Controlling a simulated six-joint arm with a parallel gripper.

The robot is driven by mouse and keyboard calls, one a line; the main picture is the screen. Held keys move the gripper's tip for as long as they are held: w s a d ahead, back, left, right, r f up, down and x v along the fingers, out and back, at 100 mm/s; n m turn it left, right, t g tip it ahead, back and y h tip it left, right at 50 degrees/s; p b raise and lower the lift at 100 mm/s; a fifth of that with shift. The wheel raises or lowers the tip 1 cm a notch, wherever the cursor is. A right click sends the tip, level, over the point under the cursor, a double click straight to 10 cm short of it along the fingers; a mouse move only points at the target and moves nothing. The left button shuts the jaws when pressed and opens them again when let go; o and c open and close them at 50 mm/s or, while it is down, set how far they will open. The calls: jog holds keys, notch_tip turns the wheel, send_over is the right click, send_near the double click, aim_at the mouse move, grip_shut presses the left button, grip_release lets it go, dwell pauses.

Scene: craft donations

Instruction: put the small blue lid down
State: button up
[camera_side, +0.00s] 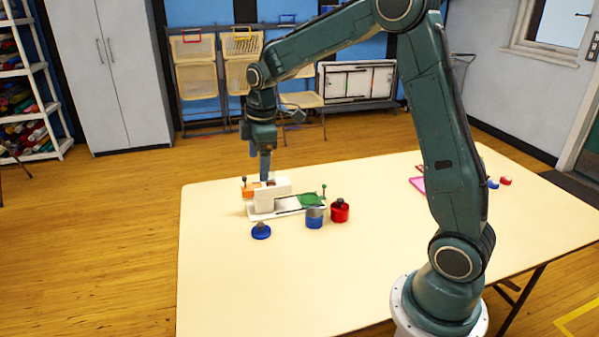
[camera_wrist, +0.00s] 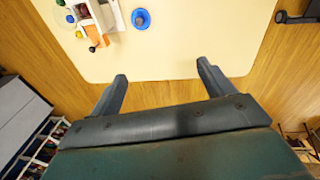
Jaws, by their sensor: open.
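The small blue lid (camera_side: 261,232) lies on the table in front of the white apparatus, with a dark knob on top. It also shows in the wrist view (camera_wrist: 141,18) near the top edge, as a blue disc with a ring-like centre. My gripper (camera_side: 265,168) points down above and behind the white apparatus in the side view. In the wrist view its two fingers (camera_wrist: 162,72) are spread wide with nothing between them. The lid is apart from the fingers, out beyond them. A blue pot (camera_side: 314,219) stands right of the lid.
The white apparatus (camera_side: 268,197) has an orange part (camera_side: 250,191) and a green disc (camera_side: 311,199). A red pot (camera_side: 340,213) with a dark top stands beside the blue pot. A pink tray (camera_side: 417,185) lies further right. The table's front left (camera_side: 230,285) is clear.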

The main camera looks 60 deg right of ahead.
jog(key=s+a+r+m+t, duration=0.1)
jog(key=s+a+r+m, duration=0.25)
jog(key=s+r, duration=0.3)
jog(key=s+a+r+m+t, duration=0.1)
jog(key=s+a+m, duration=0.2)
jog(key=s, duration=0.7)
jog(key=s+a+r+m+t, duration=0.1)
jog(key=s+a+m, duration=0.2)
jog(key=s, duration=0.8)
jog(key=shift+a+t, duration=0.3)
jog(key=shift+t, duration=0.1)
